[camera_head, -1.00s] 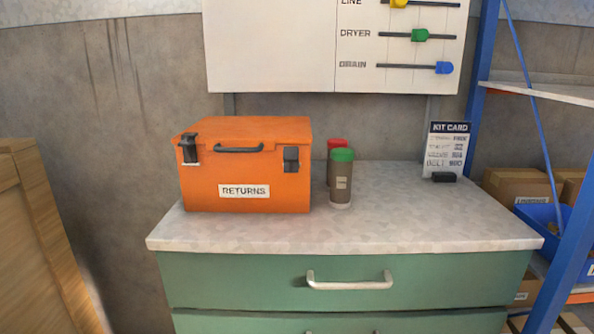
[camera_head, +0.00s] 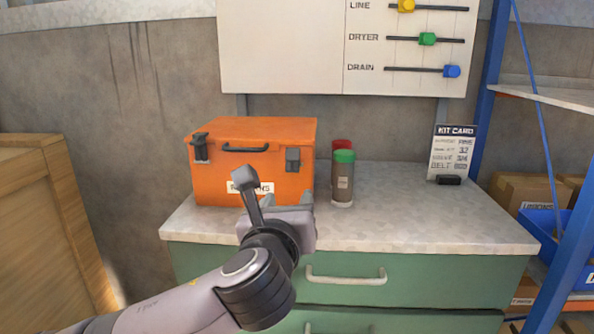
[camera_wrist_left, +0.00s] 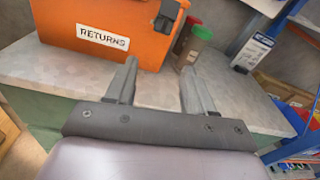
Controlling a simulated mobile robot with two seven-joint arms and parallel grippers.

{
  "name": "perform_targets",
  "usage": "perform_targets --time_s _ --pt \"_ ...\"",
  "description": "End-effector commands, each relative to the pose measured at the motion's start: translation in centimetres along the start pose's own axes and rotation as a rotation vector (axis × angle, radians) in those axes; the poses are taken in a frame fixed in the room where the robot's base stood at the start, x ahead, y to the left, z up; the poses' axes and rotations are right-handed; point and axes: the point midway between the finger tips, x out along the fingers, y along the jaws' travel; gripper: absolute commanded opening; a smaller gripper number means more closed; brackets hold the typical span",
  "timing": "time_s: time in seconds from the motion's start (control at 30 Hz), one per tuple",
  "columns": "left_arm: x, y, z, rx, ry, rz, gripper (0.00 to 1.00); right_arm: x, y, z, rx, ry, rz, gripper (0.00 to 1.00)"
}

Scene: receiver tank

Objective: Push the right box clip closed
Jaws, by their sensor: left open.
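The orange box (camera_head: 225,170) labelled RETURNS stands on the counter, its lid down. It also shows in the left wrist view (camera_wrist_left: 65,20). The right box clip (camera_head: 293,160) is a dark piece on the right of the box front; it is at the top in the left wrist view (camera_wrist_left: 166,16). I cannot tell whether it is fully latched. The left clip (camera_head: 201,147) sticks up at the lid edge. My left gripper (camera_head: 274,200) is open and empty, in front of and below the right clip, apart from it. Its fingers point toward the box in the left wrist view (camera_wrist_left: 158,68). My right gripper is not in view.
A green-lidded container (camera_head: 343,180) and a red-lidded one (camera_head: 341,149) stand just right of the box. A kit card (camera_head: 451,150) stands at the back right. The counter (camera_head: 410,215) is clear at its front right. A blue rack stands at the right.

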Motion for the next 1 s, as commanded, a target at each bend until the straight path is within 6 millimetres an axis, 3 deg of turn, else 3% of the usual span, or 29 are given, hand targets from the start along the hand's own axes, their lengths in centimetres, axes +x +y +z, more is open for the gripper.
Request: perform_targets --time_s 0.1,0.2,0.37,0.73,1.0 --pt "-0.1 0.0 2.2 0.112 -0.052 0.027 0.53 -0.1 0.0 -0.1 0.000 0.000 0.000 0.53" --pt "-0.1 0.0 2.8 0.153 -0.067 0.039 0.53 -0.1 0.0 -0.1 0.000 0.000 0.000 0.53" --pt "0.9 0.1 3.0 0.161 -0.069 0.042 0.53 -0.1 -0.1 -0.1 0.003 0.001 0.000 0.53" --pt "5.5 0.2 3.2 0.157 -0.067 0.041 0.53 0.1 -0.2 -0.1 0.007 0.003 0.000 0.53" --pt "6.9 0.2 3.4 0.155 -0.068 0.039 0.53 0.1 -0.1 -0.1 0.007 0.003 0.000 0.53"
